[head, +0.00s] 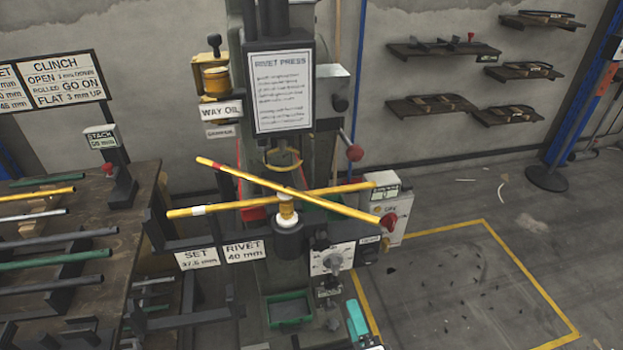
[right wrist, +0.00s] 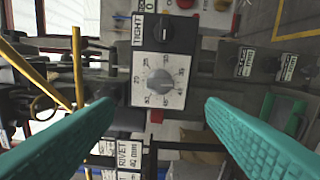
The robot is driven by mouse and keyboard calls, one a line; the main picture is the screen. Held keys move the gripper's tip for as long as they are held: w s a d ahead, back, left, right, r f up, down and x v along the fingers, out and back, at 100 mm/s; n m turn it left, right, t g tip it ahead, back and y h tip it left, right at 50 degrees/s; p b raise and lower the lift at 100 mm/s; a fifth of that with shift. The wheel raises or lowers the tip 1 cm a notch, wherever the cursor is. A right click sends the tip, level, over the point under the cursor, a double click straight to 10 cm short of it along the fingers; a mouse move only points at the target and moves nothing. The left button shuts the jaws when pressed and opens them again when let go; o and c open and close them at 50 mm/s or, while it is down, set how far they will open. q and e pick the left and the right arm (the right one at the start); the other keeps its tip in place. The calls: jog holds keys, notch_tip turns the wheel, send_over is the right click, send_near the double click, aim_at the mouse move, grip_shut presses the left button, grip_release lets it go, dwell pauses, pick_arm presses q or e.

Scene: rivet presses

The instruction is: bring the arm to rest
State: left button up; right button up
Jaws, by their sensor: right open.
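My right gripper (head: 357,322) shows in the head view as a teal finger at the lower middle, in front of the rivet press (head: 290,190). In the right wrist view my right gripper (right wrist: 160,105) has its two teal fingers wide apart with nothing between them. Beyond them is a dial panel (right wrist: 160,78) with a grey knob; the same panel shows in the head view (head: 332,260). The fingers look apart from the panel. My left gripper is not in view.
Two yellow rods (head: 290,190) lie crossed at the press. A table (head: 75,240) at left holds several coloured rods. A green tray (head: 288,308) sits low on the press. Yellow-outlined floor (head: 460,290) at right is mostly clear. Shelves (head: 430,105) hang on the back wall.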

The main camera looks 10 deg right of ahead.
jog(key=s+f+n+g+y+p, duration=0.1)
jog(key=s+f+n+g, duration=0.25)
jog(key=f, duration=0.65)
jog(key=s+f+n+g, duration=0.3)
jog(key=s+f+n, duration=0.1)
jog(key=f, duration=0.5)
jog(key=s+f+n+g+y+p, duration=0.1)
jog(key=s+f+n+g, duration=0.25)
jog(key=f, duration=0.65)
pick_arm(q)
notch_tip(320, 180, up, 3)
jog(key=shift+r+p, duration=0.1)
jog(key=shift+p, duration=0.5)
pick_arm(e)
jog(key=s+d+f+n+g+h, duration=0.1)
jog(key=s+d+f+n+g, duration=0.1)
jog(key=s+f, duration=0.2)
jog(key=s+d+f+n+g, duration=0.2)
jog(key=s+d+f+n, duration=0.1)
jog(key=s, duration=0.6)
jog(key=s+d+f+n+g+h, duration=0.1)
jog(key=s+d+f+n+g, duration=0.2)
jog(key=s, duration=0.4)
jog(key=shift+s+f+h, duration=0.3)
jog(key=shift+f, duration=0.5)
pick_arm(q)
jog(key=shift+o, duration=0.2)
